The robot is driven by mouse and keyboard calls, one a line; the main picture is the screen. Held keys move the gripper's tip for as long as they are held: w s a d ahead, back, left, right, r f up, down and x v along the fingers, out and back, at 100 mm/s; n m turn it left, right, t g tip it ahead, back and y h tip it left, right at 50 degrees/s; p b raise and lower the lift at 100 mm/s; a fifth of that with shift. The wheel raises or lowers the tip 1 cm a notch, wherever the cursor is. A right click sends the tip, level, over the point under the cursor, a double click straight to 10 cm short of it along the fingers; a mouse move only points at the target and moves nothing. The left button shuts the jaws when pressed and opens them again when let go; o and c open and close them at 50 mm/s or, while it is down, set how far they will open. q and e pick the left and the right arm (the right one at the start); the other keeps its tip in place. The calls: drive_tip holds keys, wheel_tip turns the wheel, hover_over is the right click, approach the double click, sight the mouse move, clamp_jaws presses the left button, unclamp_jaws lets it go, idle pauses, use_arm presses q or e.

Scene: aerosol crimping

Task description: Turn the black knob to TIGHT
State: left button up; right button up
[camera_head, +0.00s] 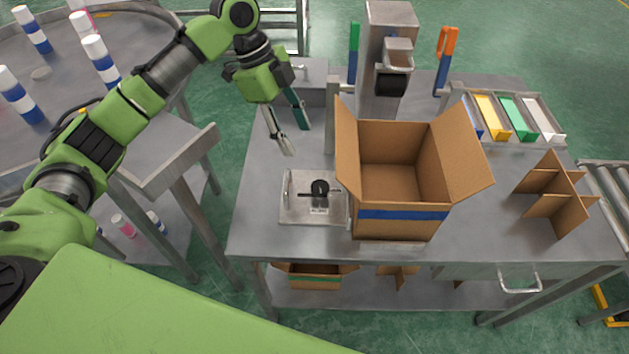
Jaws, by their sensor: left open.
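The black knob (320,187) sits on a light metal plate (296,212) on the grey worktable, left of the open cardboard box. A dark bar crosses the plate at the knob, and a small label lies just in front of it. The lettering is too small to read, so I cannot tell the knob's setting. My left gripper (293,140) is open and empty, pointing down above the table, behind and a little left of the knob. It is apart from the knob. My right gripper is not in view.
The open cardboard box (400,226) stands close to the plate's right side. A metal dispenser (388,25) stands behind it. Cardboard dividers (558,195) and coloured trays (515,128) are at the right. A round table (140,30) with blue-and-white cans is at the left.

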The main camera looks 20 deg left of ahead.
use_arm(q)
drive_tip(key=s+n, duration=0.2)
drive_tip(key=n, duration=0.1)
approach(319, 186)
drive_tip(key=shift+t, duration=0.4)
drive_tip(key=x, duration=0.8)
drive_tip(key=shift+s, duration=0.3)
drive_tip(key=c, duration=1.1)
